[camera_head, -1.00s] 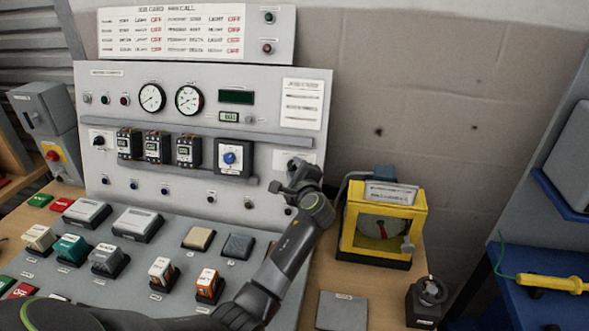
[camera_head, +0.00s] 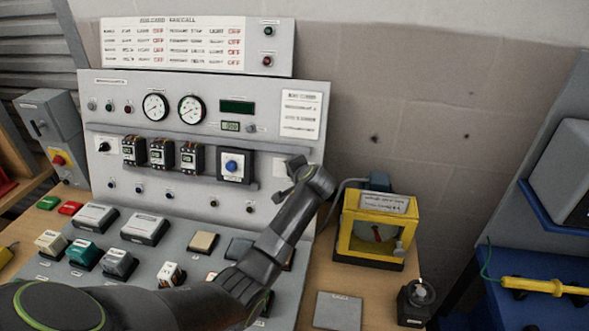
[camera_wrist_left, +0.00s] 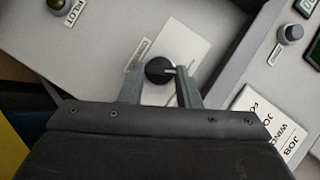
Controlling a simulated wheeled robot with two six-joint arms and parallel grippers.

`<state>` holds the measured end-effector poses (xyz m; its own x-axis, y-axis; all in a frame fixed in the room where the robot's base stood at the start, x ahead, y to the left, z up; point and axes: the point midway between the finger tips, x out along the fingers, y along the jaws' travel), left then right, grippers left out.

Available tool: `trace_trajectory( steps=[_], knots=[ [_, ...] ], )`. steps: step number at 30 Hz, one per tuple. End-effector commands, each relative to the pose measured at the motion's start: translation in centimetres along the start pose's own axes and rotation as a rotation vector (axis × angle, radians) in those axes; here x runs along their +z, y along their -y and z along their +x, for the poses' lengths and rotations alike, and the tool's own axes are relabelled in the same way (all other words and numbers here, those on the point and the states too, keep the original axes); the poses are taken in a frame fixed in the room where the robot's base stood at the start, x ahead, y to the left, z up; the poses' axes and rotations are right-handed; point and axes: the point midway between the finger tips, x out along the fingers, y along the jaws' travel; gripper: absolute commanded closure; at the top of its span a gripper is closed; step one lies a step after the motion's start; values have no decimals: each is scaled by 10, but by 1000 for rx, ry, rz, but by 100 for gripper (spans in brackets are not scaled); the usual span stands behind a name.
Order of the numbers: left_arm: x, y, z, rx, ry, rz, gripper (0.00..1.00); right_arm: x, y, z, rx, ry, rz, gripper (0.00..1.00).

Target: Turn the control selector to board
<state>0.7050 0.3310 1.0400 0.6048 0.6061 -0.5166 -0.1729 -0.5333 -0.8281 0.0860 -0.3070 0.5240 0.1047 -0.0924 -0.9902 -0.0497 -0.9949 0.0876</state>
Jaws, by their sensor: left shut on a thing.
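The control selector (camera_wrist_left: 158,70) is a small black knob on the grey panel, beside a label that seems to read CONTROL. A pale mark shows at the knob's right side in the wrist view. My left gripper (camera_wrist_left: 160,76) is shut on it, one finger on each side. In the head view my left gripper (camera_head: 295,172) is at the right part of the upright panel (camera_head: 205,100), and it hides the selector. The selector's position labels cannot be read. My right gripper is not in view.
A blue knob (camera_head: 231,166) and several black relays (camera_head: 161,154) sit left of my gripper. A yellow-framed box (camera_head: 379,228) stands to the right. Below, the sloped desk carries several blocks, such as the teal one (camera_head: 82,249). A PILOT lamp (camera_wrist_left: 56,5) is near the selector.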

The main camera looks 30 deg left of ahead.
Motion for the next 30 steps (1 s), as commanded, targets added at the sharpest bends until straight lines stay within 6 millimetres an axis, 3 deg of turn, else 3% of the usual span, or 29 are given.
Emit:
trace_trajectory(
  steps=[9,29,30],
  knots=[
    [0,4,0,81,1,-144,93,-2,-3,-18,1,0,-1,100],
    [1,2,1,109,0,-192,93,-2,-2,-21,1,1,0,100],
    [1,2,1,109,0,-192,66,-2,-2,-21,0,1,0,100]
  ],
)
